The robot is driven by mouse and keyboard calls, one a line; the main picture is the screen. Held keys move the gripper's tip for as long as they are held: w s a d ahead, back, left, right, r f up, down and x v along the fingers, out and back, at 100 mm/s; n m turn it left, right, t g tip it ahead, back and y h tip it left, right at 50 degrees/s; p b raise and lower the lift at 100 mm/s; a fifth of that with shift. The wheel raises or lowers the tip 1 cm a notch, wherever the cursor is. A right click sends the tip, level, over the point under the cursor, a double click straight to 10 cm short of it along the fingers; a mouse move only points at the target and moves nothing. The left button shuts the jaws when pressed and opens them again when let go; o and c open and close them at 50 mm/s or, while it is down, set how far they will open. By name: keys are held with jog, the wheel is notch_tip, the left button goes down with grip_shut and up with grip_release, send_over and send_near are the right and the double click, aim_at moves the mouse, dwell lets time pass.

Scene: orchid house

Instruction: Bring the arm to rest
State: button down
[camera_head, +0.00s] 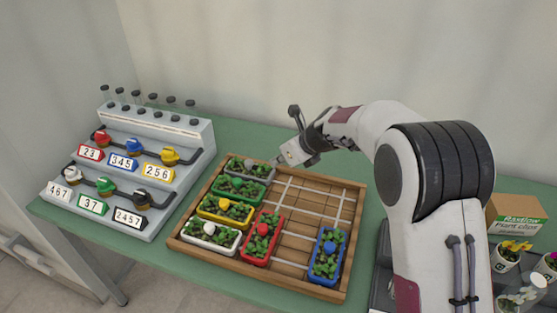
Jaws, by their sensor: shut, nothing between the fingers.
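My gripper (280,160) is shut and empty. It is raised at the back of the wooden tray (355,215), close to the grey planter, and the arm reaches in from the right. The fingertips are small in the picture, and I cannot tell whether they touch anything. The arm is bent, with its large white and dark joint at the right of the view.
The tray holds grey (262,179), green (222,189), yellow (207,211), white (190,234), red (250,253) and blue (316,273) planters. A valve panel (165,190) stands left. A box (515,215) and flower pots (507,262) stand right. A wall is behind.

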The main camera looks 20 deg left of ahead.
jog(key=shift+d+r, duration=0.1)
jog(key=shift+r, duration=0.05)
jog(key=shift+n, duration=0.3)
dwell(0.4)
jog(key=s+d+f+n+g+h, duration=0.25)
jog(key=s+d+n, duration=0.35)
jog(key=s+n, duration=0.4)
jog(key=s+d+r+n+t+h, duration=0.1)
jog(key=s+d+r+n, duration=0.3)
jog(key=s+d, duration=0.5)
jog(key=s+d+r+n+t+h, duration=0.2)
jog(key=s+d+r+n, duration=0.2)
jog(key=d, duration=1)
jog(key=s+d+r+n+t+h, duration=0.1)
jog(key=s+d+r+n, duration=0.3)
jog(key=s+d+r, duration=0.4)
jog(key=shift+s+d+r+n+h, duration=0.4)
jog(key=shift+s+d, duration=1.35)
jog(key=shift+s, duration=1.8)
